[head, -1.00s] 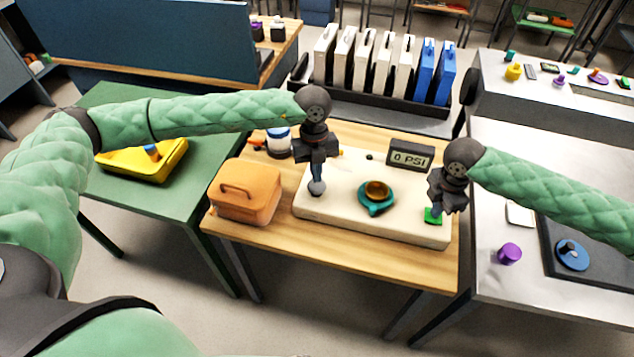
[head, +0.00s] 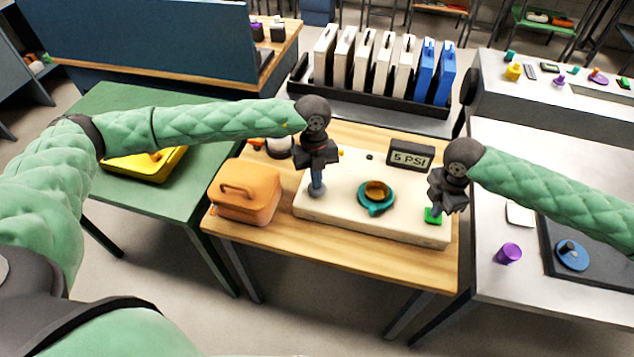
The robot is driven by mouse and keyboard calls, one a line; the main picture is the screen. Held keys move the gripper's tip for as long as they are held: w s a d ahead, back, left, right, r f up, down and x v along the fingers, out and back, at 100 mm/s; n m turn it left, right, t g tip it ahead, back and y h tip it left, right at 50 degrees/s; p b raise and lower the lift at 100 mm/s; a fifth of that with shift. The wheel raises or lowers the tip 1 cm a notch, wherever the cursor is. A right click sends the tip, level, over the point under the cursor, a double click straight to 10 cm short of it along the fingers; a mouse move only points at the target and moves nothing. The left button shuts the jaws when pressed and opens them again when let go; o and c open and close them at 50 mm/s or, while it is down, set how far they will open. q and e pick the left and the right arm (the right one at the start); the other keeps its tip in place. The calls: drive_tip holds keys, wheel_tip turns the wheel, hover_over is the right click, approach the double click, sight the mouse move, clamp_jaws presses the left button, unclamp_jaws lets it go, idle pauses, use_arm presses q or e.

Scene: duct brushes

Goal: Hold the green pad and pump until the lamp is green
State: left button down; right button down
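The cream panel (head: 350,219) lies on the wooden table. The green pad (head: 432,216) is at its right front corner, with my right gripper (head: 437,208) directly over it and seemingly touching it. My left gripper (head: 317,182) points down over the grey-blue pump knob (head: 317,190) on the panel's left side. Its fingers hide the pump's upper part; whether they are shut on it is unclear. A teal ring with an amber lamp dome (head: 377,190) sits mid-panel; the dome is not green. The display (head: 410,155) behind it reads 5 PSI.
An orange case (head: 245,192) stands left of the panel. A white-lidded jar (head: 279,147) is behind it, partly hidden by my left arm. A rack of white and blue folders (head: 385,72) stands behind the table.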

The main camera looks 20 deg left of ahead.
idle(0.4)
use_arm(q)
drive_tip(key=shift+r, duration=1)
drive_tip(key=shift+f, duration=0.2)
idle(0.4)
drive_tip(key=shift+f, duration=0.9)
drive_tip(key=shift+r, duration=1.1)
drive_tip(key=shift+f, duration=0.25)
